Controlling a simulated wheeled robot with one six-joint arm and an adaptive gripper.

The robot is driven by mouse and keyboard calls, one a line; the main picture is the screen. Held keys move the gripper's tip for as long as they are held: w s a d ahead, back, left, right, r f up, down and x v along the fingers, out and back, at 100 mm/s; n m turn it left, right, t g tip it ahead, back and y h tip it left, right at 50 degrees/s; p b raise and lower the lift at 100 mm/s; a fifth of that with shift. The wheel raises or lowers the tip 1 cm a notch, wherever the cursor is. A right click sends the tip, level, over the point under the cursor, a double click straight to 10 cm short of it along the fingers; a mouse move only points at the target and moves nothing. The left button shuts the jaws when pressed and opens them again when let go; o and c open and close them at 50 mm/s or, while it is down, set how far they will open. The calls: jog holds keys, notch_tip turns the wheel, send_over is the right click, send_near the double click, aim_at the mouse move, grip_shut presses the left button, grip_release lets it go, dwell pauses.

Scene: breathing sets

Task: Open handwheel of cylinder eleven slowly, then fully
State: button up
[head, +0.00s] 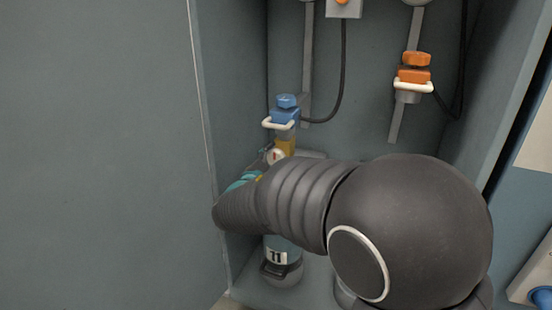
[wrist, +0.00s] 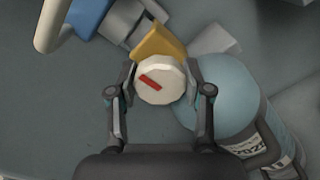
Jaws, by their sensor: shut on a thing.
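The handwheel (wrist: 158,81) is a white faceted knob with a red bar lying aslant, high left to low right. My gripper (wrist: 160,90) is shut on the handwheel, one finger at each side.
A yellow fitting (head: 286,146) sits right beside the handwheel. A blue connector (head: 286,110) with a pale hoop hangs above it, on a dark hose. An orange connector (head: 414,73) hangs at the right. The cabinet's left wall (head: 228,130) is close to my wrist.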

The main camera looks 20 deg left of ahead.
jog(key=shift+n, duration=0.3)
jog(key=n+p, duration=0.3)
jog(key=n, duration=0.2)
jog(key=shift+r, duration=0.2)
jog(key=n+p, duration=0.3)
jog(key=n, duration=0.1)
jog(key=shift+f+n+p, duration=0.1)
jog(key=shift+n+p, duration=0.65)
jog(key=shift+n, duration=0.35)
jog(key=o, duration=1.2)
jog(key=shift+c, duration=0.2)
